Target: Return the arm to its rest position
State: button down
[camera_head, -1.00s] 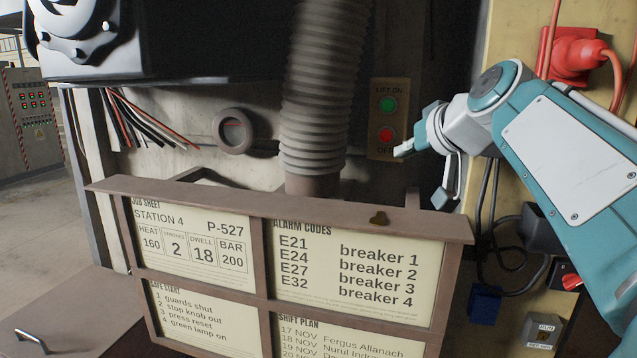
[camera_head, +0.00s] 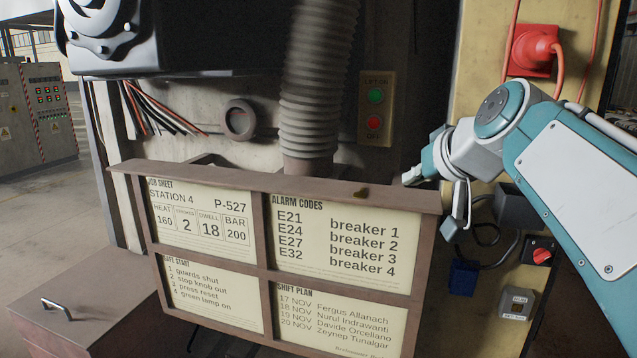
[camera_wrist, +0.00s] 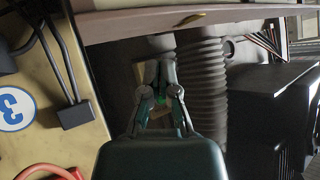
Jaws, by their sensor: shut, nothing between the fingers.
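My teal and white arm reaches in from the right in the head view. My gripper (camera_head: 412,178) points left, just above the right end of the sign board's top ledge and below the lift buttons. In the wrist view my gripper (camera_wrist: 162,72) shows with its fingers brought together and nothing between them. The arm is bent at a white and teal joint, and its base is out of view.
A framed sign board (camera_head: 270,188) stands in front of a ribbed hose (camera_head: 318,85). A lift button plate (camera_head: 375,108), a red plug (camera_head: 533,48) and a rotary switch (camera_head: 539,252) are close to the arm. Open floor (camera_head: 60,215) lies at left.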

jog(key=s+f+m+g+h, duration=0.1)
jog(key=s+f+g+h, duration=0.2)
jog(key=s+f, duration=1.9)
notch_tip(320, 180, down, 4)
jog(key=shift+d+f+g, duration=0.2)
jog(key=shift+d+g, duration=0.15)
jog(key=shift+g, duration=0.65)
jog(key=shift+s, duration=0.1)
